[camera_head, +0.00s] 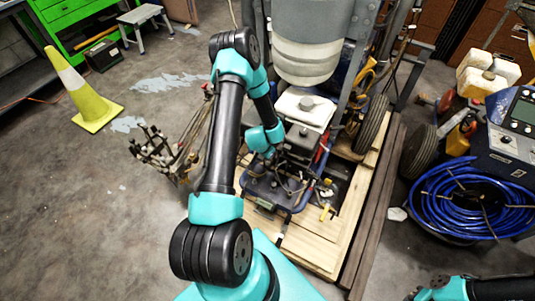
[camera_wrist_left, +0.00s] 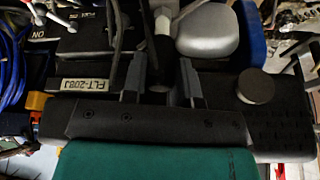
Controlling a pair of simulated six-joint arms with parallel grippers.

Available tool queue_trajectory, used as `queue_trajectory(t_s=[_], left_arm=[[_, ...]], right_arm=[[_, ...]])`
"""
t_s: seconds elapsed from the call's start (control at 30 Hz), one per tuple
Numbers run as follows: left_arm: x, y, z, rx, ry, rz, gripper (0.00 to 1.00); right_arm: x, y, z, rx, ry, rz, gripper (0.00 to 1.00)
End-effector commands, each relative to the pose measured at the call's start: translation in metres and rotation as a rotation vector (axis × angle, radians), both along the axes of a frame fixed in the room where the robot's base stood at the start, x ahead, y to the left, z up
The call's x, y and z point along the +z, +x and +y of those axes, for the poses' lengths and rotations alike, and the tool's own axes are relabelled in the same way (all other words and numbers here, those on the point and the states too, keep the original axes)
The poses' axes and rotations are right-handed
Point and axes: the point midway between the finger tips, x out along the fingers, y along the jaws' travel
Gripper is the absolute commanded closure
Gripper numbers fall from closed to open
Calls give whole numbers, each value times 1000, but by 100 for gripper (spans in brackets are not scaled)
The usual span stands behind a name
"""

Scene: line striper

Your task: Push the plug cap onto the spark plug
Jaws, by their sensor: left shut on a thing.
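My left gripper (camera_wrist_left: 161,78) is shut on a dark part between its two grey fingers, which I take to be the plug cap (camera_wrist_left: 162,50). A short pale cylinder (camera_wrist_left: 164,20) shows just beyond the dark part; I cannot tell whether it is the spark plug, or whether the cap touches the plug. In the head view the left gripper (camera_head: 274,160) reaches down at the engine (camera_head: 302,141) of the line striper, and the cap and plug are too small to make out there. My right arm shows at the bottom right corner, but its fingers are not clear.
In the left wrist view, a silver rounded housing (camera_wrist_left: 208,32) stands close right of the fingers. A plate labelled FLT-208J (camera_wrist_left: 83,85) lies to the left. In the head view, a blue hose coil (camera_head: 470,195), a wheel (camera_head: 371,124) and a yellow cone (camera_head: 80,95) stand around.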

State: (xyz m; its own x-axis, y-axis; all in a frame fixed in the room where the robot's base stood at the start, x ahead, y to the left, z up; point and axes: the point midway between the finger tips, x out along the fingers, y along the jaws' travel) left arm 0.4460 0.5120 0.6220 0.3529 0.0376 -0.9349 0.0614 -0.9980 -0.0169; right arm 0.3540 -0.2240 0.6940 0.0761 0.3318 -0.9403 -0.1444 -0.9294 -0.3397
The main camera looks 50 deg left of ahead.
Motion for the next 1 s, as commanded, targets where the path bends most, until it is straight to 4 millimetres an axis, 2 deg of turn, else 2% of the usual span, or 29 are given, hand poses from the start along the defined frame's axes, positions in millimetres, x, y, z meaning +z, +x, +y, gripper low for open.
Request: queue_trajectory(t_s=[1.0], left_arm=[[-17,0,0,0,0,0,97]], right_arm=[[0,0,0,0,0,0,100]])
